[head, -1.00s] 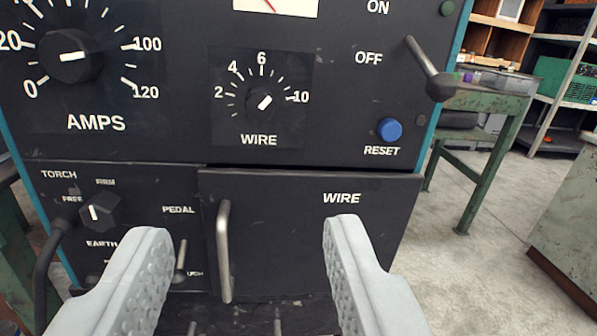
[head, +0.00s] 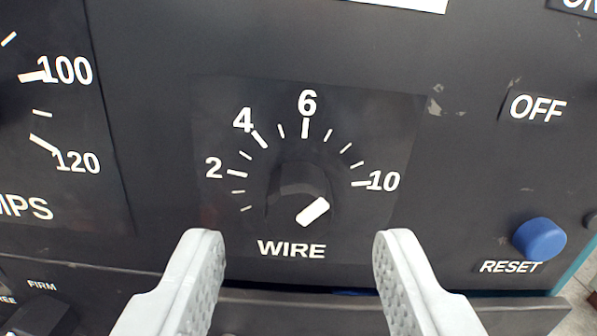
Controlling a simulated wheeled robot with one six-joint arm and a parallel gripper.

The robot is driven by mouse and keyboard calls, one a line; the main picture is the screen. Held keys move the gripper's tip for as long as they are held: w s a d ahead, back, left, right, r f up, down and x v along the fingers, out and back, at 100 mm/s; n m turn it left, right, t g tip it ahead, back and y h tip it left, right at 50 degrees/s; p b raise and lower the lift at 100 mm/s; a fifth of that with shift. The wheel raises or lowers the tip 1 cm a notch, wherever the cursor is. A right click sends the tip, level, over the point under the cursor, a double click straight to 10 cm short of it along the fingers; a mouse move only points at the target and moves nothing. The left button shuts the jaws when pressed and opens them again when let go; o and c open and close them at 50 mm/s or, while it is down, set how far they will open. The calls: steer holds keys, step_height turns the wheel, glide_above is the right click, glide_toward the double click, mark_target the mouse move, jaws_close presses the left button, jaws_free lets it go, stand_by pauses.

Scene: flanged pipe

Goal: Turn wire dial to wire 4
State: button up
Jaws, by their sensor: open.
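The wire dial (head: 297,184) is a small black round knob with a white pointer mark. It sits on a dark panel inside a scale with 2, 4, 6 and 10 printed on it. The white mark lies on the knob's lower right side, below the 10 line. The 4 label (head: 243,119) is at the upper left of the knob. My gripper (head: 300,245) is open and empty, its two pale grey fingers low in the view, one either side of the WIRE label and below the knob. Neither finger appears to touch the knob.
A blue RESET button (head: 540,239) sticks out at the right, below the OFF label (head: 537,107). The amps scale (head: 58,110) is at the left edge. Another black knob (head: 42,315) shows at the lower left. The panel around the wire dial is flat.

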mark_target(299, 209)
steer(key=shift+w+a, duration=0.1)
steer(key=shift+w, duration=1.2)
steer(key=c, duration=1)
